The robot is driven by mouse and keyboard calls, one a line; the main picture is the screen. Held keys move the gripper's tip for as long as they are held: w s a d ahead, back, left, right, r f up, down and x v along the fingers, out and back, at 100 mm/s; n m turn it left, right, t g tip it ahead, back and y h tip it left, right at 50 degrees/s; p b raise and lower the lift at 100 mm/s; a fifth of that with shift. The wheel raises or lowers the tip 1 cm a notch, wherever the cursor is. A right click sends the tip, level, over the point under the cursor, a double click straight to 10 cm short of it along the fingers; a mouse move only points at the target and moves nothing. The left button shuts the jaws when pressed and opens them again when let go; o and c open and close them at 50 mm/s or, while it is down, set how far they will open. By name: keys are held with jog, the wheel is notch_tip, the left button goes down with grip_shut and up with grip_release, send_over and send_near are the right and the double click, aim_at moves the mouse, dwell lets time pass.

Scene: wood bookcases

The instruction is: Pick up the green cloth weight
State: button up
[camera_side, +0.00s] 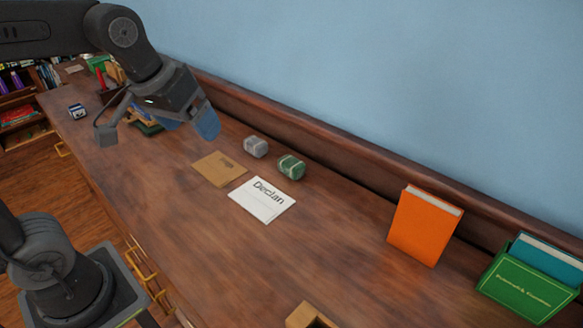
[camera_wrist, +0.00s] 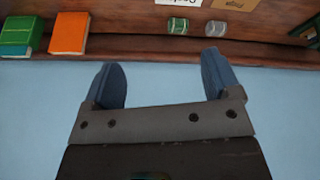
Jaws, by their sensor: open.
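The green cloth weight (camera_side: 291,167) is a small rounded block with a pale band. It sits on the wooden desk, just behind the white card marked "Declan" (camera_side: 262,199) and right of a similar grey weight (camera_side: 256,147). In the wrist view the green weight (camera_wrist: 177,26) is near the top, beside the grey weight (camera_wrist: 215,28). My gripper (camera_side: 206,125) is up in the air to the left of both weights in the side view. In the wrist view its two blue fingers (camera_wrist: 162,80) are wide apart with nothing between them.
A brown card (camera_side: 219,169) lies beside the white card. An orange book (camera_side: 425,226) stands to the right, near a green box (camera_side: 524,288) holding a teal book. A wooden block (camera_side: 310,316) is at the front edge. A raised ledge runs along the blue wall. The desk middle is clear.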

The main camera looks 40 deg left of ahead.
jog(key=w+a+r+n+g, duration=0.15)
jog(key=w+n, duration=0.25)
jog(key=w, duration=0.7)
jog(key=n+g, duration=0.3)
jog(key=n, duration=0.8)
send_over(292, 161)
notch_tip(292, 161, down, 28)
jog(key=shift+r, duration=0.1)
jog(key=shift+f, duration=3.1)
jog(key=shift+r, duration=0.1)
jog(key=c, duration=1.4)
